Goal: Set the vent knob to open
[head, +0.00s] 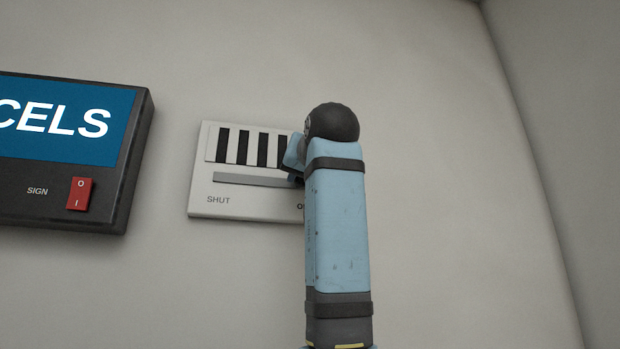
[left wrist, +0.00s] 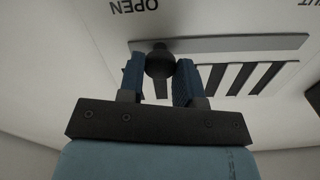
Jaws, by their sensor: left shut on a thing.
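The vent panel (head: 252,207) is a pale plate on the wall with dark slats above a grey slide slot (head: 245,180). SHUT is printed at its left end; the label at its right is mostly hidden by my arm. In the left wrist view the panel appears upside down, with OPEN at the top left. The dark round vent knob (left wrist: 160,61) sits on the slot near the OPEN end. My left gripper (left wrist: 159,78) is shut on the knob, one blue finger on each side. In the head view my left gripper (head: 294,165) covers the knob.
A dark-framed blue sign (head: 60,120) with a red rocker switch (head: 79,193) hangs on the wall left of the vent. The wall (head: 440,150) right of my arm is bare up to the room corner.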

